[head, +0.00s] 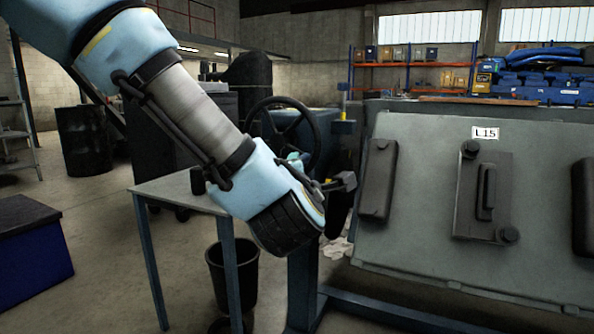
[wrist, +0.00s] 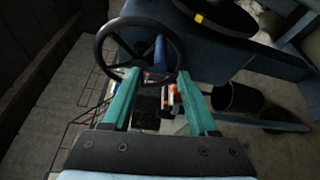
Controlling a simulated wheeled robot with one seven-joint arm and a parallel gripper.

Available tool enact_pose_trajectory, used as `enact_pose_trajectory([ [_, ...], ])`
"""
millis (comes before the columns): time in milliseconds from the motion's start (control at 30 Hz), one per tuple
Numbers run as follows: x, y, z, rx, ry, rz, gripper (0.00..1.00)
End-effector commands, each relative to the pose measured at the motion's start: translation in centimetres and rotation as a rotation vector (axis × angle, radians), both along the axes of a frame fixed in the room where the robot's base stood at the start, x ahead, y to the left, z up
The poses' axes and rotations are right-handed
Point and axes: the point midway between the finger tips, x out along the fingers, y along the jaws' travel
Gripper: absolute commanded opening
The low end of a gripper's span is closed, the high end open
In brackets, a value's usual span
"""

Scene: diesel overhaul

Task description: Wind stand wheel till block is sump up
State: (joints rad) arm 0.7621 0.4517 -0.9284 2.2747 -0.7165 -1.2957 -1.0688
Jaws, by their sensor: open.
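The stand wheel (head: 318,142) is a black spoked handwheel at the left end of the engine stand, partly hidden behind my arm in the head view. It also shows in the wrist view (wrist: 103,42), beyond the fingertips. My gripper (wrist: 160,72) is open, with its two teal fingers apart and pointing at the lower part of the wheel rim. I cannot tell whether a finger touches the rim.
A small grey table (head: 165,186) stands left of the stand, with a black bin (head: 243,275) below my arm. A blue chest (head: 35,260) is at the lower left. Orange shelving (head: 430,65) and blue cases (head: 540,92) are behind. Floor at the left is open.

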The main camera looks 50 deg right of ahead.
Motion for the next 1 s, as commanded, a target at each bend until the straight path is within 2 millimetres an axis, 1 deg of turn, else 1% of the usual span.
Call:
enact_pose_trajectory([
  [167, 0.0, 0.0, 0.0, 0.001, -0.001, 0.0, 0.59],
  [267, 0.4, -0.1, 0.3, 0.026, -0.048, -0.01, 0.59],
  [367, 1.4, -0.3, 0.9, 0.117, -0.223, -0.05, 0.59],
  [433, 2.4, -0.4, 1.3, 0.215, -0.418, -0.093, 0.59],
  [533, 3.4, -0.3, 1.3, 0.367, -0.733, -0.168, 0.59],
  [600, 3.9, 0.1, 1.1, 0.462, -0.941, -0.221, 0.59],
  [700, 4.1, 0.7, 0.5, 0.562, -1.19, -0.285, 0.59],
  [833, 4.2, 1.3, -0.2, 0.632, -1.388, -0.336, 0.59],
  [933, 4.2, 1.2, -0.6, 0.648, -1.444, -0.35, 0.59],
  [1000, 4.3, 0.7, -0.7, 0.65, -1.452, -0.352, 0.59],
])
